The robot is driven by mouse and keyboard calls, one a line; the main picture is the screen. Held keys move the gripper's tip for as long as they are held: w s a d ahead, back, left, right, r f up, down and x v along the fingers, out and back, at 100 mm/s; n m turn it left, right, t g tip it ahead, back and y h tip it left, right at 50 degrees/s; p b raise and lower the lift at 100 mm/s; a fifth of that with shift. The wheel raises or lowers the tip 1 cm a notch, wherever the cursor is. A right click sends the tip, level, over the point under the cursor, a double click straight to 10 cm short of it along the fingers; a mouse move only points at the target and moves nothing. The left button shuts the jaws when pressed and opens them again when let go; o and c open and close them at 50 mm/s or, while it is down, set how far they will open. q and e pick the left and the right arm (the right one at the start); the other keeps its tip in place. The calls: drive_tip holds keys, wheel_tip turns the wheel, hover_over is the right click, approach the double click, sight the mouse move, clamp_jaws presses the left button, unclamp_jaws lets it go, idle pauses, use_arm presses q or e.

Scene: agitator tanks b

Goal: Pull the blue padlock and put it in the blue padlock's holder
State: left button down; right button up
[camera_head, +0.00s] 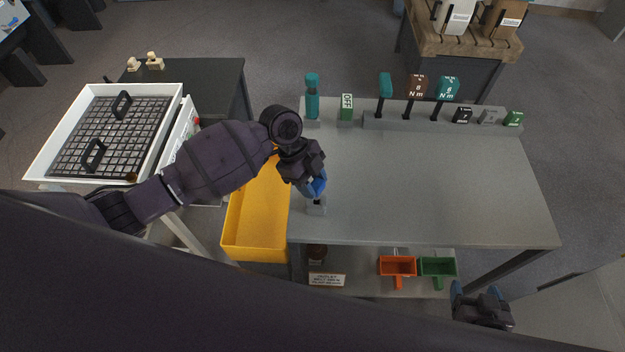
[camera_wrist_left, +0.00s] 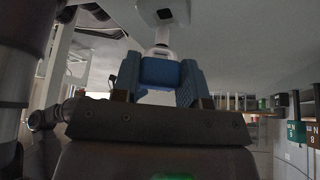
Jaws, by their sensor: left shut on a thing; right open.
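In the left wrist view, the blue padlock (camera_wrist_left: 160,72) is between the two blue fingers of my left gripper (camera_wrist_left: 160,80), which is shut on it. A pale stem and a grey block with a dark square opening (camera_wrist_left: 162,13) are just beyond the padlock. In the head view, my left gripper (camera_head: 315,187) is low over the table's front left, directly above a small grey holder block (camera_head: 316,209). The fingers largely hide the padlock there; I cannot tell whether it touches the block. My right gripper (camera_head: 482,292) is open and empty, in front of the table's lower right.
The grey table (camera_head: 430,190) is mostly clear. Teal, brown and green tools and tags stand along its back on a grey rack (camera_head: 400,122). A yellow bin (camera_head: 255,215) adjoins its left edge. Orange (camera_head: 397,267) and green (camera_head: 437,267) bins sit below the front edge.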

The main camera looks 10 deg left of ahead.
idle(0.4)
use_arm(q)
drive_tip(key=shift+f, duration=0.2)
drive_tip(key=shift+f+b, duration=0.65)
drive_tip(key=shift+f, duration=0.35)
drive_tip(key=shift+f+b, duration=0.3)
drive_tip(key=shift+f, duration=0.2)
drive_tip(key=c, duration=1.1)
unclamp_jaws()
drive_tip(key=shift+f, duration=0.1)
drive_tip(key=o, duration=0.5)
